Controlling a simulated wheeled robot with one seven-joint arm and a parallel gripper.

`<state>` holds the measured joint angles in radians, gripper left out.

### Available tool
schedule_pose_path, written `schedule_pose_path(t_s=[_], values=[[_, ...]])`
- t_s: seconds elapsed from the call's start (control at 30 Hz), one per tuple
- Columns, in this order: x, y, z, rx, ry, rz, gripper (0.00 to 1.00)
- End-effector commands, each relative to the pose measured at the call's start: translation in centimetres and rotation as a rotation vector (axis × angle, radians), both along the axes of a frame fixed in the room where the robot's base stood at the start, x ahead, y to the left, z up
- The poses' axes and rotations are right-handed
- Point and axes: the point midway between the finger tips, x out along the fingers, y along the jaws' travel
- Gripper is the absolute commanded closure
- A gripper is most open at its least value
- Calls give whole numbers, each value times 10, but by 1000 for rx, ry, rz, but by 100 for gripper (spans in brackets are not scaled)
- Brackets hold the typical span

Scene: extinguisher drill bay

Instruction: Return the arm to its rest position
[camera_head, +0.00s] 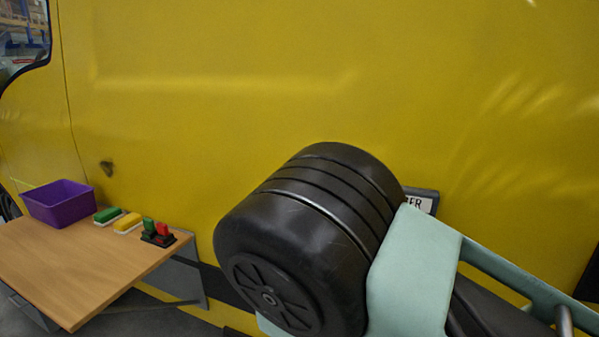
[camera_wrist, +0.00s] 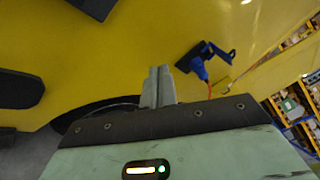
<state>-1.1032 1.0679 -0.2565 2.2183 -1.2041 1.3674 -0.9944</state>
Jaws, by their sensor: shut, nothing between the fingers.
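My gripper (camera_wrist: 158,86) shows in the wrist view, its two grey fingers together with nothing between them. It points towards the yellow vehicle side (camera_wrist: 130,40) and touches nothing that I can see. In the head view, my mint-green and black arm (camera_head: 412,275) fills the lower right, in front of the yellow panel (camera_head: 250,90). The gripper itself does not show there.
A wooden table (camera_head: 85,270) at the left holds a purple bin (camera_head: 60,203), green (camera_head: 108,215) and yellow (camera_head: 128,223) blocks, and a black holder with green and red parts (camera_head: 158,234). The wrist view shows a blue connector (camera_wrist: 198,66) with an orange cable, and shelves (camera_wrist: 295,100).

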Motion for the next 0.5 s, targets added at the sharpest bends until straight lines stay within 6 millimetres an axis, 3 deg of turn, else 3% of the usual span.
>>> schedule_pose_path(t_s=[0.1, 0.2, 0.37, 0.5], values=[[-35, -16, 6, 306, -93, -241, 100], [-65, -18, 10, 539, -195, -444, 100], [-108, -3, 23, 873, -390, -778, 100], [-137, 22, 41, 1128, -591, -1075, 100]])
